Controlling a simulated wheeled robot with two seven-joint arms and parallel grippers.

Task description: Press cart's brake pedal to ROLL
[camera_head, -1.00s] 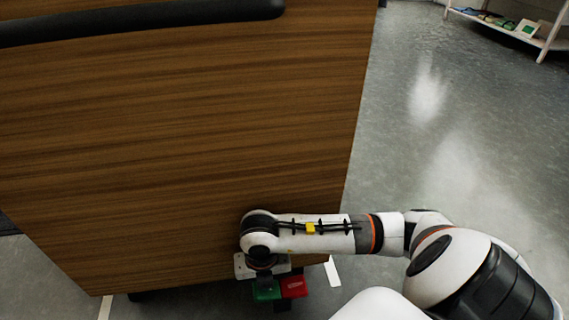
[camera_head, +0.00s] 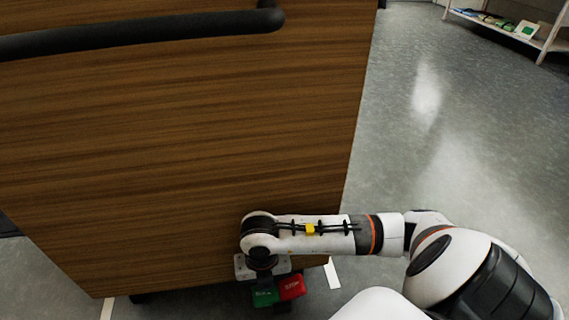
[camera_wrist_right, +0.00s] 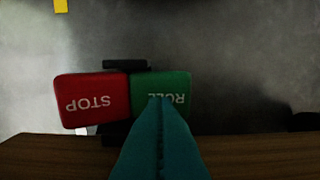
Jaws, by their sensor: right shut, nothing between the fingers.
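The brake pedal has a red STOP pad (camera_head: 292,287) and a green ROLL pad (camera_head: 265,297), low at the cart's near end. The pedal looks tilted in the head view, green side lower. In the right wrist view, the red pad (camera_wrist_right: 92,101) is at left and the green pad (camera_wrist_right: 160,92) at right, lettering upside down. My right gripper (camera_wrist_right: 168,101) is shut and empty, its teal fingertips over the green pad and hiding part of "ROLL". They appear to touch it. In the head view my wrist hides the fingers. My left gripper is out of view.
The wooden cart panel (camera_head: 180,150) fills the left and middle, with a black handle bar (camera_head: 140,28) across its top. A white shelf (camera_head: 545,45) stands at the far right. The grey floor (camera_head: 455,140) between is clear. White tape (camera_head: 332,272) marks the floor near the pedal.

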